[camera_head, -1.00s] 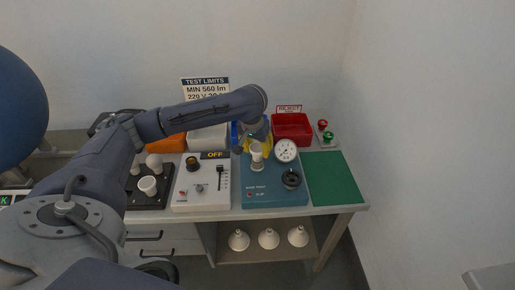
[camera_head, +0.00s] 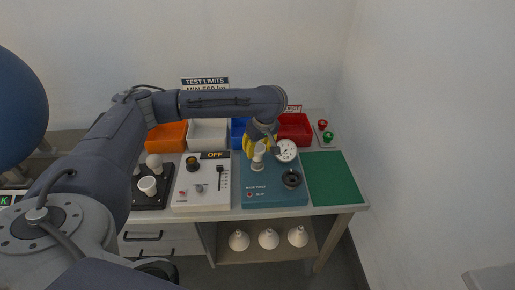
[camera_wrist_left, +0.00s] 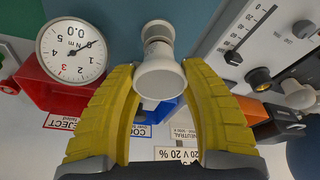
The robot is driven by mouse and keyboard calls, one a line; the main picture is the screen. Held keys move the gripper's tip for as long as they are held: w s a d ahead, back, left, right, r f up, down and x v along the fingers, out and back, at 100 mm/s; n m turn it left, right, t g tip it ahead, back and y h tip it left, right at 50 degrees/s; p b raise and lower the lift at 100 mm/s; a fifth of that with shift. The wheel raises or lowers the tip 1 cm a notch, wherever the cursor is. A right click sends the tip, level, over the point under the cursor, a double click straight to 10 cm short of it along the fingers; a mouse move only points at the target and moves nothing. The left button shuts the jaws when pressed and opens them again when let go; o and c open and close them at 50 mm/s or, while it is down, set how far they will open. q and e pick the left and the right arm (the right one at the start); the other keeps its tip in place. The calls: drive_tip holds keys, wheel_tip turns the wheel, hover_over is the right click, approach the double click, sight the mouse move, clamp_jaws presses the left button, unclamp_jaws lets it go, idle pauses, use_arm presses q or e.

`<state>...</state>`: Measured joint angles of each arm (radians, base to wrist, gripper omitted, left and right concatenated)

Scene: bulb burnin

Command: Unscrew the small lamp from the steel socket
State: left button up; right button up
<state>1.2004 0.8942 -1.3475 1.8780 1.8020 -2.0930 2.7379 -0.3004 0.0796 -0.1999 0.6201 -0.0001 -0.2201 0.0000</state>
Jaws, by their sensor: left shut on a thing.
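The small lamp (camera_wrist_left: 160,78) is a white bulb between the two yellow fingers of my left gripper (camera_wrist_left: 160,100) in the left wrist view. My left gripper is shut on it. A pale collar (camera_wrist_left: 157,32), which seems to be the socket, lines up with the lamp's far end; I cannot tell how far the lamp sits in it. In the head view my left gripper (camera_head: 258,146) is over the teal test box (camera_head: 255,195), with the white lamp (camera_head: 258,152) at its fingers. The steel socket is hard to make out there. My right gripper is not in view.
A round dial (camera_head: 287,150) stands close to the right of the gripper, with a black knob (camera_head: 291,179) in front. Red (camera_head: 310,125), white (camera_head: 208,133) and orange (camera_head: 165,137) bins stand behind. A white control panel (camera_head: 200,203) is left; a bare green mat (camera_head: 333,180) is right.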

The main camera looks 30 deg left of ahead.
use_arm(q)
drive_tip(key=n, duration=0.3)
drive_tip(key=shift+g+y, duration=0.3)
drive_tip(key=o, duration=1)
drive_tip(key=shift+o, duration=0.2)
